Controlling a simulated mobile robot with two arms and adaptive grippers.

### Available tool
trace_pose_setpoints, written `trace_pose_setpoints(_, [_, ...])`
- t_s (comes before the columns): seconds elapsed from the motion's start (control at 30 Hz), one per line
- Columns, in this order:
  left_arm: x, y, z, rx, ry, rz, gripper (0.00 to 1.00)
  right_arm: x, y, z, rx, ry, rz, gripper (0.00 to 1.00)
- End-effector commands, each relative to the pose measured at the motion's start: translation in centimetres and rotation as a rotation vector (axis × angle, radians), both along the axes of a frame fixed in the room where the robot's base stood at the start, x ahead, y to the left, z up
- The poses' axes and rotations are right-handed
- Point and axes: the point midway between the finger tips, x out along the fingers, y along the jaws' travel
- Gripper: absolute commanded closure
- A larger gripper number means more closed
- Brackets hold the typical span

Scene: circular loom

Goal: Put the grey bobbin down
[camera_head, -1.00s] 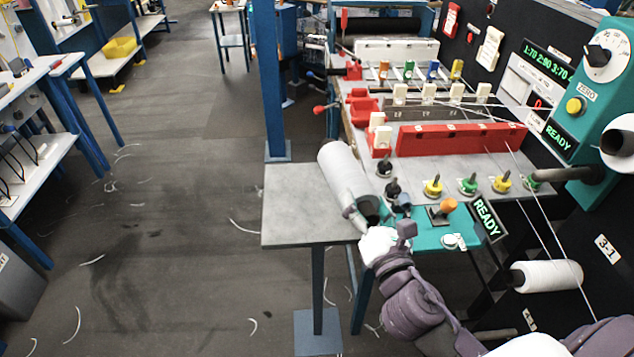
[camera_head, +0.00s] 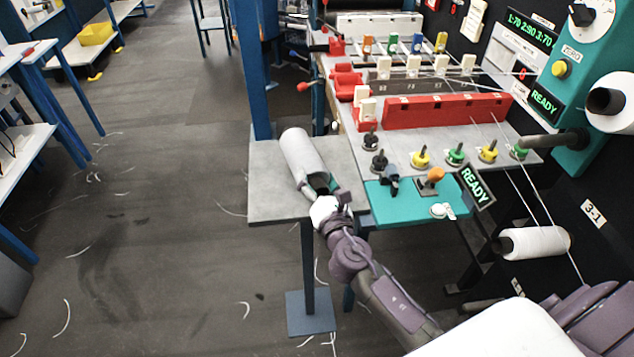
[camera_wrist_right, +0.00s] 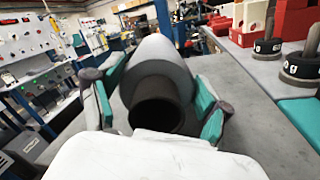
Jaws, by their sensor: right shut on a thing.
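The grey bobbin (camera_head: 301,155) is a grey cylinder with a dark hollow end, over the small grey side table (camera_head: 268,205) in the head view. It lies on its side, its hollow end toward my wrist. My right gripper (camera_head: 323,192) is shut on its near end. In the right wrist view the bobbin (camera_wrist_right: 160,75) sits between the teal pads of the right gripper (camera_wrist_right: 158,105), one on each side. Whether its underside touches the table top is hard to tell. My left gripper is not in view.
A blue post (camera_head: 244,75) stands behind the side table. To the right is the loom bench with black, yellow and green knobs (camera_head: 421,156), a teal panel (camera_head: 405,205) and a red block (camera_head: 445,110). A white bobbin (camera_head: 535,242) hangs at the right. The table's left front is bare.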

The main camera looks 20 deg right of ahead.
Motion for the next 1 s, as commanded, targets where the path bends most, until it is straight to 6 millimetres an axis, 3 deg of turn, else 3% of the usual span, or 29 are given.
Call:
trace_pose_setpoints(0.37, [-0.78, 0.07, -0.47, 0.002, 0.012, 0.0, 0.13, 0.01, -0.01, -0.33, -0.001, -0.004, 0.001, 0.92])
trace_pose_setpoints(0.4, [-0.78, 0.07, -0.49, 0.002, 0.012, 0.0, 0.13, -0.02, -0.01, -0.51, 0.0, 0.0, 0.001, 0.21])
trace_pose_setpoints(0.53, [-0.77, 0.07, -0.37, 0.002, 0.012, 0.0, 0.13, -0.02, -0.01, -0.39, 0.0, 0.0, 0.001, 0.0])
trace_pose_setpoints(1.0, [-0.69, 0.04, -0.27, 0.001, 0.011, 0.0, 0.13, -0.69, 0.07, -0.36, 0.0, 0.002, 0.001, 0.0])
